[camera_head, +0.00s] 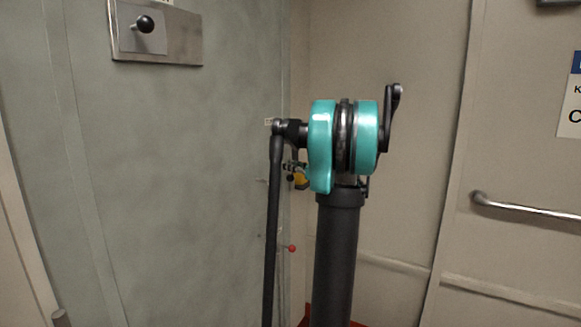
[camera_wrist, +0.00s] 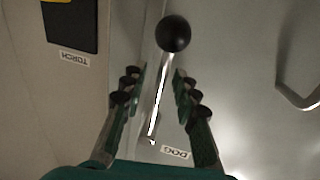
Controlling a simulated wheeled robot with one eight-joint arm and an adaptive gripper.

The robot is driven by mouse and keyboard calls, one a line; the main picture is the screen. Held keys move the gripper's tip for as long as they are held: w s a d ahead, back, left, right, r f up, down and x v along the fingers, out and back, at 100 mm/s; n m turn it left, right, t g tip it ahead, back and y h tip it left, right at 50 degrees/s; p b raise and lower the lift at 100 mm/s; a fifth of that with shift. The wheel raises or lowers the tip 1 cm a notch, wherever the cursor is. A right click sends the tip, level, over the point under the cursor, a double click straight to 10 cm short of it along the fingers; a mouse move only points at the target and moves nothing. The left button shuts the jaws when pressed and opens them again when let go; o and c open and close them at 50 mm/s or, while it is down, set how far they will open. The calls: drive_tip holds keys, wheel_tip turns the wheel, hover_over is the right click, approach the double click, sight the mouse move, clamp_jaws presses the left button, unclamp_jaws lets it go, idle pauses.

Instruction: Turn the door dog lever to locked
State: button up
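The door dog lever (camera_wrist: 159,87) shows in the wrist view as a bright metal shaft with a black ball at its upper end. A label reading DOG (camera_wrist: 177,153), upside down, is beside its lower end. My gripper (camera_wrist: 160,74) is open, one finger on each side of the shaft. Gaps show between shaft and fingers, and the black ball lies beyond the fingertips. In the head view my arm hides most of the gripper area, and I cannot clearly make out this lever there.
In the head view a plate (camera_head: 185,46) with a black knob (camera_head: 145,24) is on the grey-green panel at upper left. A red-ball lever (camera_head: 291,248) is low behind my arm. A handrail (camera_head: 525,210) is at right.

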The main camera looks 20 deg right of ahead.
clamp_jaws()
idle(0.5)
